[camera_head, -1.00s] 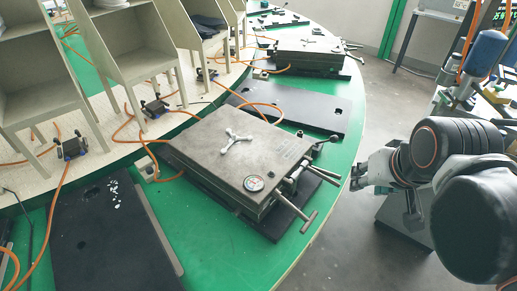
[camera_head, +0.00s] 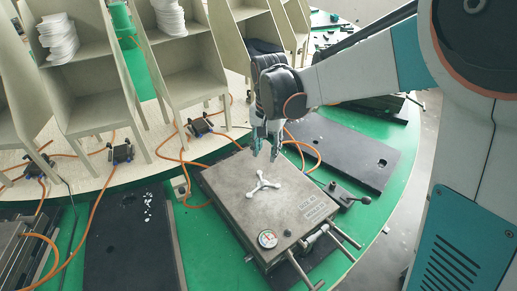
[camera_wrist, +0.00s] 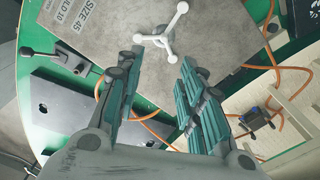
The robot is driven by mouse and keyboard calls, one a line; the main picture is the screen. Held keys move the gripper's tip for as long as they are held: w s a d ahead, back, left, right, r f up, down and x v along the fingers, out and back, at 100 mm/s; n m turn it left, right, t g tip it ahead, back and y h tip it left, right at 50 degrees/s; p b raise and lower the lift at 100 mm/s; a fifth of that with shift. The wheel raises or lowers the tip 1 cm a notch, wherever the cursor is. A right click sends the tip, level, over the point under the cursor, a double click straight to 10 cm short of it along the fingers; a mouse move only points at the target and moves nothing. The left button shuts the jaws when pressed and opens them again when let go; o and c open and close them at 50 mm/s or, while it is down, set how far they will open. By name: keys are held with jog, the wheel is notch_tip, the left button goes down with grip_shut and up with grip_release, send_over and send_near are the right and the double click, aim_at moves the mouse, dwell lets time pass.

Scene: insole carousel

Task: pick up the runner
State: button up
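The runner (camera_head: 263,185) is a pale, three-armed piece with rounded ends. It lies on the flat top of the grey mould (camera_head: 235,200). In the wrist view the runner (camera_wrist: 165,38) is at the top centre, just beyond the fingertips. My gripper (camera_head: 265,152) hangs over the far edge of the mould, fingers pointing down, a little behind the runner. In the wrist view my gripper (camera_wrist: 158,62) has its two teal fingers spread apart with nothing between them. It appears clear of the runner.
The mould has a gauge (camera_head: 267,239) and handles at its front right. Orange hoses run around it. Black plates (camera_head: 345,150) lie on either side on the green table. Beige shelf racks (camera_head: 178,55) stand behind, some holding white stacks.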

aim_at(262, 180)
jog(key=f+b, duration=0.1)
jog(key=f, duration=0.4)
jog(key=f+b, duration=0.1)
jog(key=f, duration=0.3)
jog(key=a+f+b, duration=0.1)
jog(key=f, duration=0.4)
jog(key=shift+w+f+b, duration=0.2)
jog(key=shift+f+b, duration=0.1)
jog(key=shift+f, duration=0.05)
jog(key=shift+r, duration=0.1)
grip_shut()
